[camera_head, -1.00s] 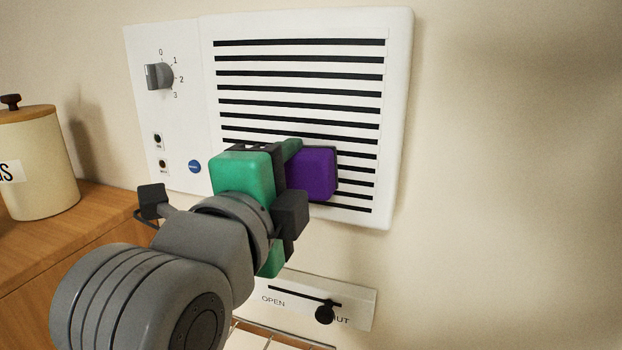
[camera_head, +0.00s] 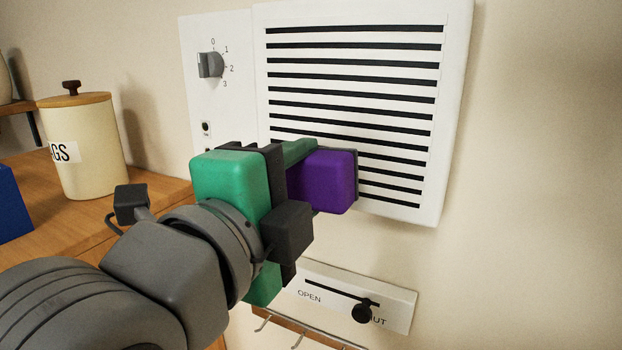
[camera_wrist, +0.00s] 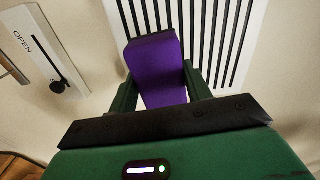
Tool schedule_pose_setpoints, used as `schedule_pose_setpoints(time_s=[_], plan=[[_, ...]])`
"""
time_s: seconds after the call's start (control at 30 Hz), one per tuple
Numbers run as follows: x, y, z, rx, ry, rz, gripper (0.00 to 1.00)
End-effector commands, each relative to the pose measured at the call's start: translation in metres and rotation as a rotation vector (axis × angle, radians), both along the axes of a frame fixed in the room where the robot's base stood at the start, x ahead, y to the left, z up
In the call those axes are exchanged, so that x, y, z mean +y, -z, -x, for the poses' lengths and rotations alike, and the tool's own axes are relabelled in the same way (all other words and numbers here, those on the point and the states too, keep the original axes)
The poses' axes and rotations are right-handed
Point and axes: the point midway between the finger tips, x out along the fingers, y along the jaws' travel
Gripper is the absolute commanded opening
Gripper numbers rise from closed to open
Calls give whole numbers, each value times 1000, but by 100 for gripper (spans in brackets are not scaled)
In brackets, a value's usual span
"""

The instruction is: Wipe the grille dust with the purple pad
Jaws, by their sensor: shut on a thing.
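The purple pad (camera_head: 328,181) is a block with a dark backing layer on its far side. My gripper (camera_head: 298,165), green with dark parts, is shut on it. In the wrist view the pad (camera_wrist: 157,70) sits between the two green fingers of my gripper (camera_wrist: 163,92). The white grille (camera_head: 355,95) with black horizontal slots is on the wall. The pad is in front of the grille's lower part; I cannot tell whether it touches. The grille also shows behind the pad in the wrist view (camera_wrist: 246,38). My gripper hides the grille's lower left. No dust can be made out on the visible slots.
A panel with a grey knob (camera_head: 211,65) is left of the grille. An OPEN/SHUT slider plate (camera_head: 340,285) is below, with a hook rail (camera_head: 297,338) under it. A cream canister (camera_head: 88,150) and a blue object (camera_head: 10,205) stand on the wooden counter (camera_head: 150,190). The right wall is bare.

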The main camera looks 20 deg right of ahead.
Motion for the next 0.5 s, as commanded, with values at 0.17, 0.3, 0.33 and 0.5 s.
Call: schedule_pose_setpoints(time_s=[0.17,0.3,0.33,0.5], plan=[[1,0,1,0,0,0,27],[1,0,1,-1,0,1,27],[2,0,2,-1,0,1,27],[14,0,12,-3,0,1,27]])
